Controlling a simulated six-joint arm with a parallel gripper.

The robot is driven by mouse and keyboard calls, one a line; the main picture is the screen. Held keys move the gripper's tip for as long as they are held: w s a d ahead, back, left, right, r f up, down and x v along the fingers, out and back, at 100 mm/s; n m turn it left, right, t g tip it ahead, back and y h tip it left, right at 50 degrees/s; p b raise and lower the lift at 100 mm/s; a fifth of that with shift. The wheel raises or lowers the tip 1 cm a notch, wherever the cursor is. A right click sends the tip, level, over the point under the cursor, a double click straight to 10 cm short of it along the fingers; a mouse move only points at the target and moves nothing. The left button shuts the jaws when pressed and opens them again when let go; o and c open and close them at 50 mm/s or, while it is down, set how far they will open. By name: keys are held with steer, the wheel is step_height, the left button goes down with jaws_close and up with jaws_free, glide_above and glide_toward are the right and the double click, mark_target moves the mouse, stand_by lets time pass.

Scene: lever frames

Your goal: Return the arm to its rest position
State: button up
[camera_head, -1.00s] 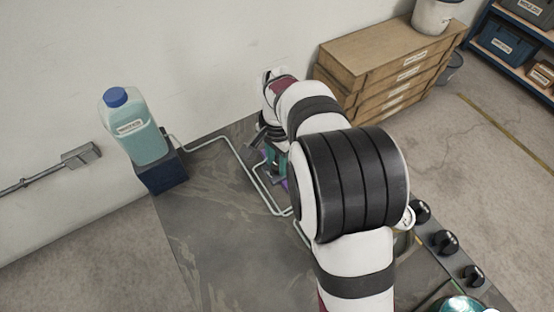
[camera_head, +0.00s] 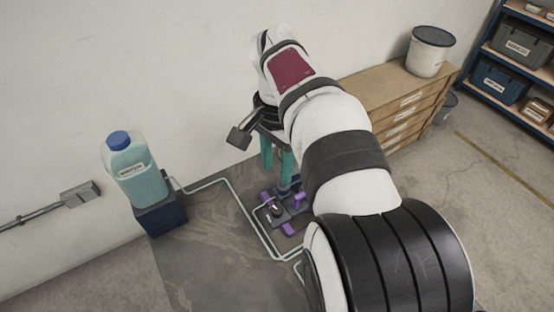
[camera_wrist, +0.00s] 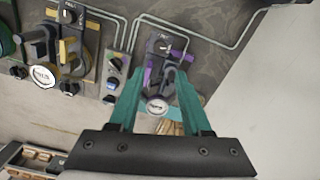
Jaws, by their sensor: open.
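My gripper (camera_head: 277,172) has two teal fingers and points down above a small fixture with purple parts (camera_head: 285,224) on the dark bench. In the wrist view the fingers (camera_wrist: 161,78) stand apart, with the purple-edged fixture (camera_wrist: 148,76) beyond and between them. A round white gauge-like disc (camera_wrist: 157,106) shows between the fingers. The gripper looks empty. My arm is bent and raised, and covers the right part of the bench in the head view.
A jug with a blue cap (camera_head: 136,175) stands on a dark blue block (camera_head: 160,217) at the bench's left. Pale pipes (camera_head: 237,198) run over the bench. A wooden drawer unit (camera_head: 400,85) with a bucket (camera_head: 430,52) is behind. Yellow-trimmed fixtures (camera_wrist: 88,55) show in the wrist view.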

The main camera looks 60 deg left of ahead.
steer(key=shift+r, duration=0.65)
steer(key=w+d+r+m, duration=0.15)
steer(key=w+d, duration=0.25)
steer(key=d, duration=1)
steer(key=w+d+r+m, duration=0.1)
steer(key=w+d+m, duration=0.2)
steer(key=d, duration=1)
steer(key=s+d+f+m+y, duration=0.1)
steer(key=s+d+f+m, duration=0.3)
steer(key=s+d, duration=0.6)
steer(key=d+f, duration=0.2)
steer(key=d, duration=0.1)
steer(key=shift+s+d+f+y, duration=0.15)
steer(key=shift+s+y, duration=0.25)
